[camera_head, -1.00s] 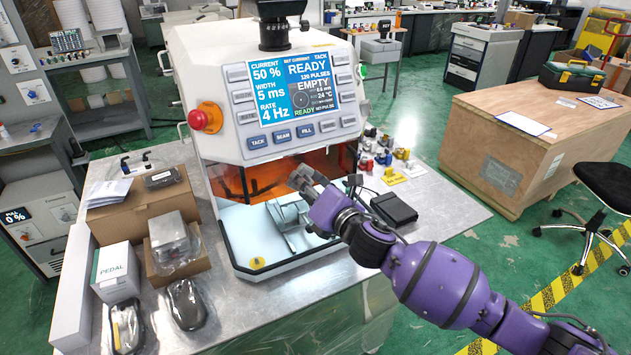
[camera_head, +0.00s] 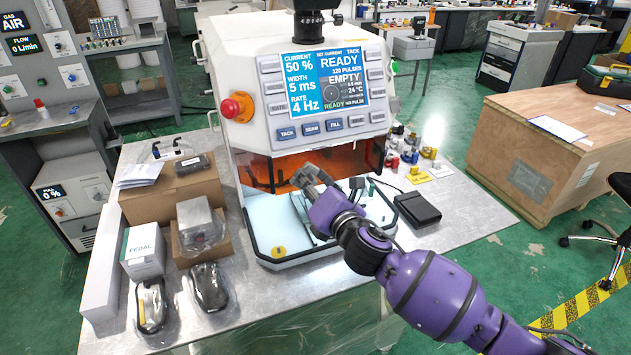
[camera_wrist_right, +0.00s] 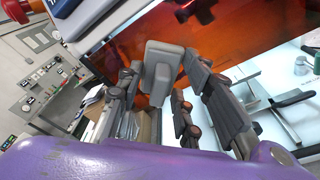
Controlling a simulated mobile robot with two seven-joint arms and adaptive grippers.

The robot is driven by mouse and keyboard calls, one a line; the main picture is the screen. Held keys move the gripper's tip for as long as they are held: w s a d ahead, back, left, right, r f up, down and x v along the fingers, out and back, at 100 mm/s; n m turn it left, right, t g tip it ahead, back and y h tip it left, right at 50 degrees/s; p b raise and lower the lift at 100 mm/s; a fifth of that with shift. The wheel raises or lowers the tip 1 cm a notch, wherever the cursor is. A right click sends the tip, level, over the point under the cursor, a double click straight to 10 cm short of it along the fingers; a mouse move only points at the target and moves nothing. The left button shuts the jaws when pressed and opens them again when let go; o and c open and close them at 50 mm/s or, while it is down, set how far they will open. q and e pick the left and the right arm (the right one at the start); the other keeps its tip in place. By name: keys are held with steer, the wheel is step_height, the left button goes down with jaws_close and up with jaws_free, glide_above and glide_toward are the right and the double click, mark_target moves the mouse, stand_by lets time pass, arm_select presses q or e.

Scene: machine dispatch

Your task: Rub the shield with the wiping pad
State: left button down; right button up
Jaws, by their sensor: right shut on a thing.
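The shield is the orange see-through panel (camera_head: 345,160) across the front of the white machine, under its button row. It also fills the upper part of the right wrist view (camera_wrist_right: 240,30). My right gripper (camera_head: 307,178) is in front of the shield. In the right wrist view its fingers (camera_wrist_right: 165,88) are shut on the wiping pad (camera_wrist_right: 162,66), a grey block with its broad end outward. The pad overlaps the shield in that view; I cannot tell whether they touch. In the head view the pad is hard to separate from the fingers. My left gripper is not in view.
Below the shield is the machine's pale tray (camera_head: 262,226). A red knob (camera_head: 238,107) sticks out at the machine's left. Boxes, including the PEDAL box (camera_head: 143,252), stand left on the metal bench. A black box (camera_head: 417,209) lies at right.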

mark_target(291, 175)
steer(key=shift+s+a+r, duration=0.1)
steer(key=shift+s+a, duration=0.1)
steer(key=shift+a, duration=0.55)
steer(key=shift+s+a+r, duration=0.1)
steer(key=shift+s+a, duration=0.1)
steer(key=shift+a, duration=0.5)
steer(key=shift+r, duration=0.1)
steer(key=shift+d, duration=0.15)
steer(key=shift+w+d, duration=0.25)
steer(key=shift+d, duration=0.4)
steer(key=shift+w+d, duration=0.25)
steer(key=shift+d, duration=0.4)
steer(key=shift+w+d, duration=0.25)
steer(key=shift+d, duration=0.4)
steer(key=shift+w+d, duration=0.5)
steer(key=shift+d, duration=1.15)
steer(key=shift+w+d, duration=0.5)
steer(key=shift+d, duration=1.15)
steer(key=shift+w+d, duration=0.5)
steer(key=shift+d, duration=1.15)
steer(key=shift+s+a, duration=0.75)
steer(key=shift+a, duration=1.6)
steer(key=shift+s+a, duration=0.7)
steer(key=shift+a, duration=1.65)
steer(key=shift+s+a, duration=0.75)
steer(key=shift+a, duration=1.6)
steer(key=v, duration=0.6)
steer(key=shift+a+f, duration=0.2)
steer(key=shift+f, duration=0.15)
